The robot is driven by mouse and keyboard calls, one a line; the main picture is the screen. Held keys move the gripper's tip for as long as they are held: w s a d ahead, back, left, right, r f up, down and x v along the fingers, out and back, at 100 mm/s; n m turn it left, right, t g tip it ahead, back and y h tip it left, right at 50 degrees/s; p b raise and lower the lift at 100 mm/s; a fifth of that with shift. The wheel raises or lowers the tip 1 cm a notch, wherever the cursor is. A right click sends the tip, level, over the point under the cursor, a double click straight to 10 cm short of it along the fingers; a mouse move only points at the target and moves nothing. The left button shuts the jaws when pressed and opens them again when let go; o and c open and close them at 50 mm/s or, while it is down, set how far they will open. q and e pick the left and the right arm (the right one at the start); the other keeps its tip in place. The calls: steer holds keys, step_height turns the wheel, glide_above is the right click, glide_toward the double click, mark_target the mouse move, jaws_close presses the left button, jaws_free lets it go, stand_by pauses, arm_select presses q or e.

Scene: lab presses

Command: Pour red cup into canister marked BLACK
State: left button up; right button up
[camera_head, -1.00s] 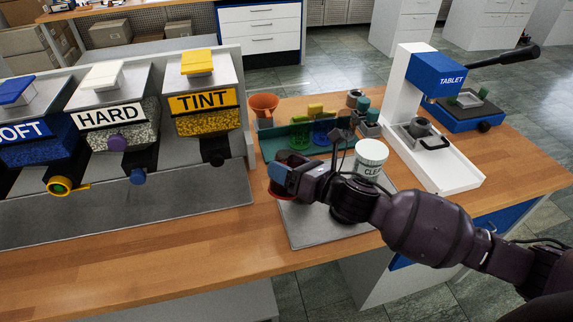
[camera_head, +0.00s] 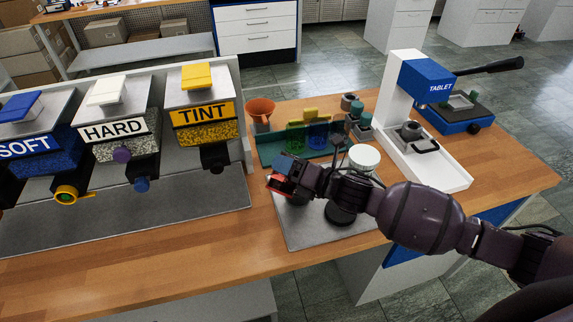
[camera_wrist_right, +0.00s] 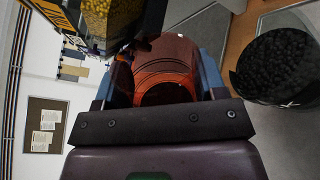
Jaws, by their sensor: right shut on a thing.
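The red cup (camera_head: 276,186) is see-through and held in my right gripper (camera_head: 287,172), above the left part of the grey mat. In the right wrist view the cup (camera_wrist_right: 165,75) sits between two blue finger pads, and its contents cannot be told. The black canister (camera_head: 341,214) stands on the mat to the right of the gripper, partly hidden by my arm. In the right wrist view this canister (camera_wrist_right: 278,65) is open, full of black pellets, with a label ending in K. The cup is beside it, not over it. My left gripper is out of view.
A white canister (camera_head: 364,157) stands behind my arm on the grey mat (camera_head: 303,234). The SOFT, HARD and TINT (camera_head: 204,113) dispensers are at left. An orange funnel (camera_head: 261,107) and a green rack (camera_head: 270,147) are behind. The tablet press (camera_head: 428,80) is at right.

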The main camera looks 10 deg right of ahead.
steer(key=shift+w+d+r+m+p, duration=0.1)
steer(key=shift+w+d+m+p, duration=0.05)
steer(key=shift+m+p, duration=0.35)
steer(key=shift+w+d+r+m+p, duration=0.1)
steer(key=shift+m+p, duration=0.25)
steer(key=shift+m, duration=0.25)
steer(key=shift+w+d+m, duration=0.25)
steer(key=shift+m, duration=0.55)
steer(key=m, duration=0.2)
steer(key=r+m+g, duration=0.1)
steer(key=shift+w+d+y, duration=0.3)
steer(key=shift+w, duration=0.05)
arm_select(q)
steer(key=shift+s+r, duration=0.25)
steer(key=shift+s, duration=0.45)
arm_select(e)
steer(key=m, duration=0.3)
steer(key=w+d+m, duration=0.1)
steer(key=shift+r+g+y, duration=0.3)
steer(key=shift+r+y, duration=0.05)
steer(key=shift+y, duration=0.05)
